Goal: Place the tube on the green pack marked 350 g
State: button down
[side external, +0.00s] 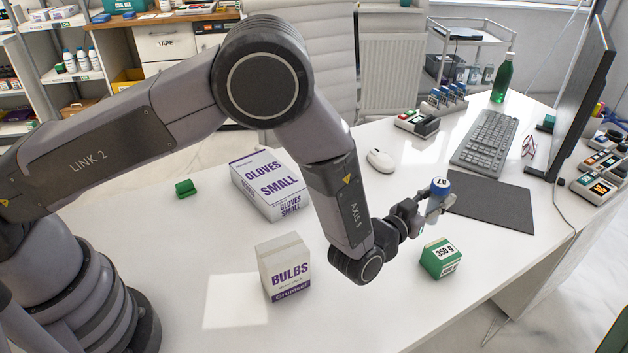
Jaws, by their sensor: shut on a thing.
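The tube (440,188) has a blue cap with a white label on top. My gripper (431,208) is shut on it and holds it upright above the white desk. The tube's lower part is partly hidden by the gripper's fingers. The green pack marked 350 g (441,259) sits on the desk near its front edge, below the gripper and tube in the picture. Nothing is seen on its top. The tube is apart from the pack.
A BULBS box (284,269) and a GLOVES SMALL box (270,187) stand left of my forearm. Bare desk surrounds the green pack.

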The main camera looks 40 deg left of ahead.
jog(key=w+d+f, duration=0.1)
jog(key=f, duration=0.1)
jog(key=w+d+f, duration=0.1)
jog(key=w+f, duration=0.1)
jog(key=w+d+f, duration=0.1)
jog(key=shift+w+f, duration=0.2)
jog(key=shift+f, duration=0.2)
jog(key=shift+w+d+f, duration=0.1)
jog(key=shift+f, duration=0.85)
jog(key=shift+w+d+f, duration=0.1)
jog(key=shift+f, duration=0.8)
jog(key=shift+f, duration=0.1)
jog(key=c, duration=0.9)
grip_release()
jog(key=shift+o, duration=0.2)
